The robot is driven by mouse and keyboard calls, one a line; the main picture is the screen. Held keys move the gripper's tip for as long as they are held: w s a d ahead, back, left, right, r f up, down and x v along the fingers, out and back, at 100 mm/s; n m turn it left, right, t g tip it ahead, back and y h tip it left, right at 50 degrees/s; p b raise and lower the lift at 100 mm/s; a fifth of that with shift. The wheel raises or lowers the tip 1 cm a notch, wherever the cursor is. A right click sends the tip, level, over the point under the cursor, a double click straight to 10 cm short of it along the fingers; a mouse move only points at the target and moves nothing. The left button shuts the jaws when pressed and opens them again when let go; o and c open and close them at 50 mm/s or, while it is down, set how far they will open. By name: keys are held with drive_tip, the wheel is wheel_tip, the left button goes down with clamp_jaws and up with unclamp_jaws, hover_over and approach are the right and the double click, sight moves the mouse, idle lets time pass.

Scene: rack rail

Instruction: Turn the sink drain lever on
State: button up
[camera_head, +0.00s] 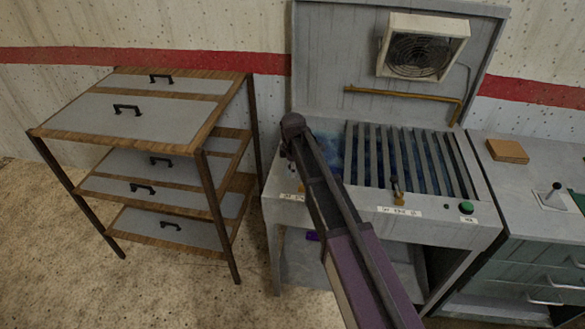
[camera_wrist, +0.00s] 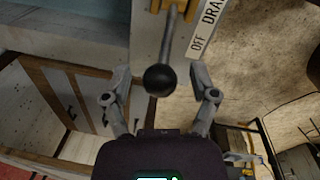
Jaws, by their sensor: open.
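The drain lever (camera_wrist: 164,50) shows in the wrist view as a grey rod with a black ball knob, rising from a brass mount (camera_wrist: 178,6). A white label (camera_wrist: 206,28) beside it reads "OFF" and "DRA", the rest cut off. My gripper (camera_wrist: 160,72) is open, with one finger on each side of the knob. I see gaps between the knob and both fingers; whether it touches elsewhere is unclear. In the head view, the sink unit (camera_head: 450,232) has a small brass fitting (camera_head: 301,187) at its front left, mostly hidden by my arm.
A second brass-based lever (camera_head: 397,190) and a green button (camera_head: 466,207) sit on the unit's front right. A drawer rack (camera_head: 140,115) stands left. A counter (camera_head: 520,190) with a brown block (camera_head: 507,151) adjoins right.

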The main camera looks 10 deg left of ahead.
clamp_jaws()
drive_tip(key=shift+s+a, duration=0.1)
